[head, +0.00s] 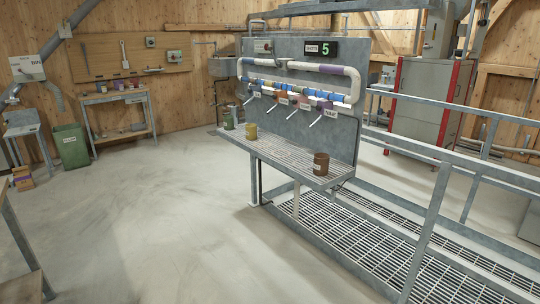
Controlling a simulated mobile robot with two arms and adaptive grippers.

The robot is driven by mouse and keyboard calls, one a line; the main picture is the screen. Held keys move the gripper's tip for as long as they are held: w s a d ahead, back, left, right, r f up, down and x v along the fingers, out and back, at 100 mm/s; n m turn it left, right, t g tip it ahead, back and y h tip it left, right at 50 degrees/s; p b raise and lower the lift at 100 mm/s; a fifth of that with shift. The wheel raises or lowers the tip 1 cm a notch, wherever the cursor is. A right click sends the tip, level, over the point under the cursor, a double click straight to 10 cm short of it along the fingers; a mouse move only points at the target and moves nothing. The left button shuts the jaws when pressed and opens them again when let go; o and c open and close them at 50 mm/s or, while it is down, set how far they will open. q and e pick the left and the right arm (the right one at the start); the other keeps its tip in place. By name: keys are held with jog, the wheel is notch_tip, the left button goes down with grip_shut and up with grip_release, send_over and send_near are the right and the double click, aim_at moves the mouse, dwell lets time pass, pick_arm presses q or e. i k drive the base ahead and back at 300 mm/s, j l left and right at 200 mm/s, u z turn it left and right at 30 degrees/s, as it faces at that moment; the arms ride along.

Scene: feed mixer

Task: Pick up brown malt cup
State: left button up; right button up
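The brown malt cup (321,164) stands upright near the right end of the grated metal shelf (283,153) of the mixing station. It is some distance ahead of me, slightly right of the middle of the head view. A yellow cup (251,131) and a green cup (228,122) stand farther left on the same shelf. Neither of my grippers shows in the head view.
A railing (434,215) and raised grated walkway (375,245) lie to the right of the station. A green bin (71,146) and small workbench (119,115) stand at the left. The concrete floor (175,220) in front of the station is clear.

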aim_at(322, 160)
jog(key=i+j+u, duration=0.2)
jog(key=i+u, duration=0.3)
jog(key=i, duration=0.3)
jog(key=i+l+u, duration=0.1)
jog(key=i+u, duration=0.4)
jog(key=i, duration=0.3)
jog(key=i+z, duration=0.4)
jog(key=i+j+z, duration=0.15)
jog(key=z, duration=0.25)
jog(key=i+j+z, duration=0.55)
jog(key=z, duration=0.2)
jog(key=i, duration=0.1)
